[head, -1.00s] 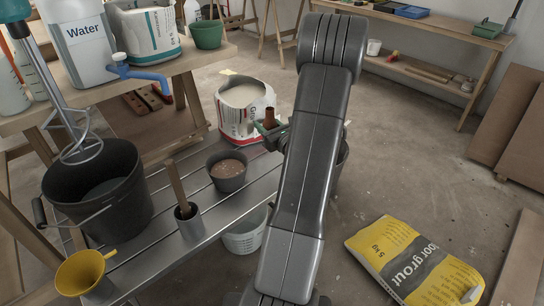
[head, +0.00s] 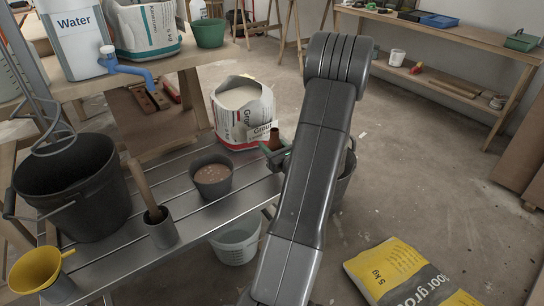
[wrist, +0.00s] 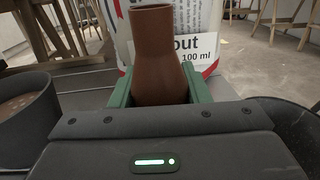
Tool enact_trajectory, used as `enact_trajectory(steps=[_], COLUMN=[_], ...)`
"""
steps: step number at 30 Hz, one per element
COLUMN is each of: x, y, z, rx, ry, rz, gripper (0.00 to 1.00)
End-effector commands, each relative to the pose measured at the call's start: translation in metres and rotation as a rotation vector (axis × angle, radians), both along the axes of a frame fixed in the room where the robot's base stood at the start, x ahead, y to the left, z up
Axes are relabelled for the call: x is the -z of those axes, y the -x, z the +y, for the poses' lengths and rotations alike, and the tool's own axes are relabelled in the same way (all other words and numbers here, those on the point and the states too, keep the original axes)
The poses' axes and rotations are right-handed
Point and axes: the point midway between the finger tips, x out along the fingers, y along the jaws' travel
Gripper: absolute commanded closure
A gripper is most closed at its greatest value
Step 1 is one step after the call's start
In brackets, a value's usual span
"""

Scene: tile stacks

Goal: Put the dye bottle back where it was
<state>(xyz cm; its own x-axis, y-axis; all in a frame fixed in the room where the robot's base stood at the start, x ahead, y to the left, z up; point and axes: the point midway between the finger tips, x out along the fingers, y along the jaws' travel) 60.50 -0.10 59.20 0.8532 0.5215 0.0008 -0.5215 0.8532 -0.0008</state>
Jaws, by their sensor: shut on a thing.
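The brown dye bottle (head: 274,140) is upright between the green fingers of my gripper (head: 276,158). In the wrist view, the bottle (wrist: 155,50) fills the space between the two fingers of my gripper (wrist: 159,92), which is shut on it. Its lower part is hidden by the gripper body. The bottle is in front of the white grout bag (head: 243,106), near the right end of the slatted metal bench (head: 188,215). I cannot tell whether its base touches the bench.
On the bench stand a pot of brownish material (head: 212,182), a grey holder (head: 161,232) with a wooden handle, a yellow funnel (head: 36,268) and a large black bucket (head: 85,190). A dark bucket (head: 346,172) stands behind my arm. A yellow grout bag (head: 405,275) lies on the floor.

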Motion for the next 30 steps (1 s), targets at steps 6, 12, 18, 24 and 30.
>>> enact_trajectory(steps=[6,12,18,24,30], x=[0.031,0.029,0.032,0.032,0.030], y=[0.000,0.000,0.000,0.000,0.000], z=[0.000,0.000,0.000,0.000,0.000], rx=[0.000,0.000,0.000,0.000,0.000], ry=[0.000,0.001,0.001,0.000,0.000], rz=[0.002,0.001,0.001,0.001,0.001], gripper=[0.82,0.82,0.50,0.36,0.36])
